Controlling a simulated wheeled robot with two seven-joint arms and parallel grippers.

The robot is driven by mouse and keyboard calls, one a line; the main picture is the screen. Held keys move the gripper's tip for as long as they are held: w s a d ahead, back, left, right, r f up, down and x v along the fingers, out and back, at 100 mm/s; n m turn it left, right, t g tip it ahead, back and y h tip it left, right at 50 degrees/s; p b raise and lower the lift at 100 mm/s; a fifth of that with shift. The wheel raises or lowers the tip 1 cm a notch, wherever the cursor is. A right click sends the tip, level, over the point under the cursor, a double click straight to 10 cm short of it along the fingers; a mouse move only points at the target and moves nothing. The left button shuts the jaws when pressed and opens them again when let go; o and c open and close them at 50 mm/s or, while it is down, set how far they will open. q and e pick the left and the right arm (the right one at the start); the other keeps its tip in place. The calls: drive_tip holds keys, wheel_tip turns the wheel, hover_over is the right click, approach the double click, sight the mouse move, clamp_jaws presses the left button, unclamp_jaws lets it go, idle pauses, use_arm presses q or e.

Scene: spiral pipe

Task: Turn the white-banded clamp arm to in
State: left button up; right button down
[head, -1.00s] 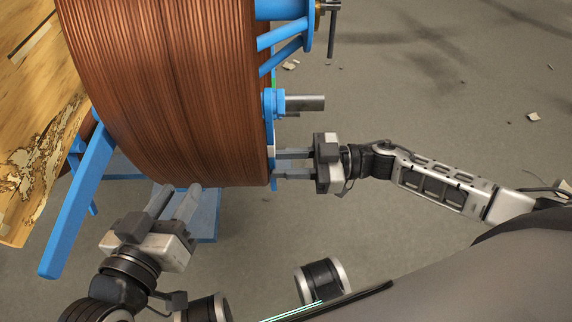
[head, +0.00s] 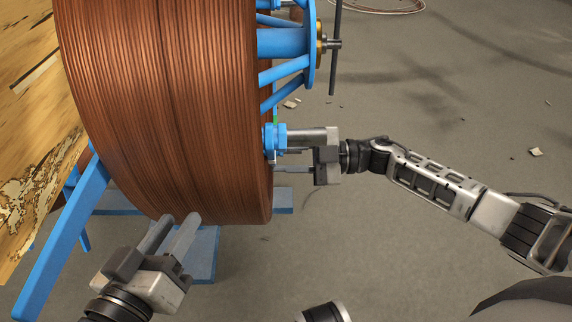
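Blue spokes and a hub (head: 320,43) with a dark upright rod (head: 336,70) stand above the clamp. A blue stand leg (head: 65,235) slopes at the left beside a worn wooden board (head: 30,130). The grey floor (head: 470,90) at the right is mostly clear, with small debris.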

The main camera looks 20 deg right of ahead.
drive_tip(key=shift+w+d+r, duration=0.1)
drive_tip(key=shift+w, duration=0.05)
drive_tip(key=c, duration=1.1)
unclamp_jaws()
use_arm(q)
drive_tip(key=shift+a+f+m+g+y+p, duration=0.25)
drive_tip(key=shift+f+m+g+y+p, duration=0.05)
drive_tip(key=shift+p, duration=0.5)
use_arm(e)
drive_tip(key=v, duration=1.6)
use_arm(q)
drive_tip(key=shift+s, duration=0.1)
